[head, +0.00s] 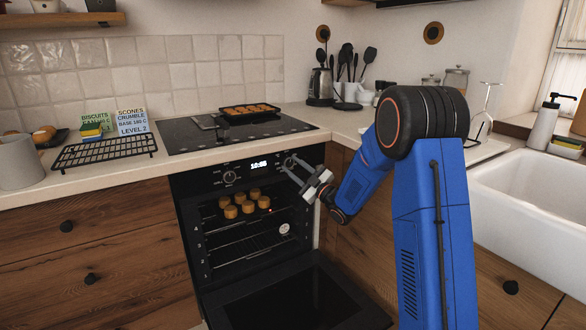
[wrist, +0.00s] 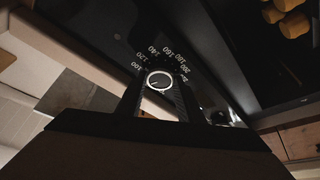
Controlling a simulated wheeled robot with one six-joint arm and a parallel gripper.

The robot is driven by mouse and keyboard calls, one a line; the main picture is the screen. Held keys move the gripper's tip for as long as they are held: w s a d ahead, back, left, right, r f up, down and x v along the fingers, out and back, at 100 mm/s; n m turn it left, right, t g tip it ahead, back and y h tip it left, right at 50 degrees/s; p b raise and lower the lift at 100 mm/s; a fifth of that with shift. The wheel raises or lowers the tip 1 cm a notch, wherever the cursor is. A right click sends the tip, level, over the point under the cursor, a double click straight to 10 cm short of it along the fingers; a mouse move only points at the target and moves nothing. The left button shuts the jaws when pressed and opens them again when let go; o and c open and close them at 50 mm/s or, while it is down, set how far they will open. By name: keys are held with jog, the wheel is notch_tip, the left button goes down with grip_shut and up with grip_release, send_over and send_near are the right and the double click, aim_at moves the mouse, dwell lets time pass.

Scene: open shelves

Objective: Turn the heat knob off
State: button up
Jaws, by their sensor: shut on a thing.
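The heat knob (wrist: 159,81) is a round dial with a bright ring, in the middle of the wrist view. Numbers from 100 to 200 are printed around part of it. My gripper (wrist: 159,98) is shut on the knob, with a dark finger on either side. In the head view, my gripper (head: 289,168) reaches the right side of the oven's control panel (head: 245,172) and largely hides that knob. Where the knob's mark points is too small to tell surely.
The oven door (head: 290,300) hangs open below the panel. Several round golden pieces (head: 231,211) sit on the upper oven rack. Another knob (head: 229,177) is left of the lit display (head: 259,164). A baking tray (head: 249,111) lies on the hob (head: 200,137) above.

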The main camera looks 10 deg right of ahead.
jog(key=shift+n+g+y, duration=0.5)
jog(key=shift+n+g, duration=0.5)
jog(key=shift+n, duration=1.1)
jog(key=o, duration=1.1)
jog(key=shift+r, duration=0.1)
jog(key=shift+d, duration=0.1)
jog(key=v, duration=1.7)
jog(key=shift+s+d, duration=0.1)
jog(key=shift+s, duration=0.05)
jog(key=shift+r, duration=0.1)
